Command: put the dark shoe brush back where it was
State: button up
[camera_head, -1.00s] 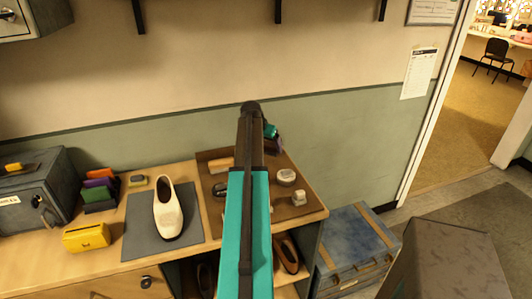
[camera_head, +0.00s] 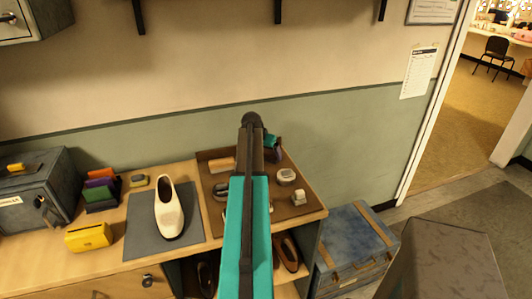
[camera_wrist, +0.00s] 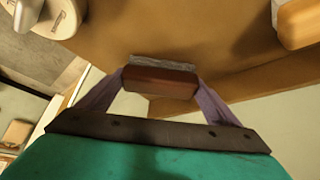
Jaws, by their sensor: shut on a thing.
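The dark shoe brush (camera_wrist: 160,82), with a red-brown back and grey bristles, is held between the two purple fingers of my gripper (camera_wrist: 160,84) in the wrist view. Its bristles face away from my palm, over the brown tray (camera_wrist: 205,55). I cannot tell whether they touch it. In the head view my arm hides the brush and most of my gripper, which is over the back right part of the tray (camera_head: 313,208).
On the tray are a light wooden brush (camera_head: 222,165), a round tin (camera_head: 286,175) and a small grey-topped item (camera_head: 298,197). A cream shoe (camera_head: 168,210) stands on a grey mat (camera_head: 143,240) to the left. A blue trunk (camera_head: 350,245) stands right of the bench.

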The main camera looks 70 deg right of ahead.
jog(key=shift+f, duration=0.2)
jog(key=o, duration=0.9)
jog(key=shift+r, duration=0.3)
jog(key=b+v, duration=0.3)
jog(key=v, duration=0.9)
jog(key=shift+f, duration=0.1)
dwell(0.4)
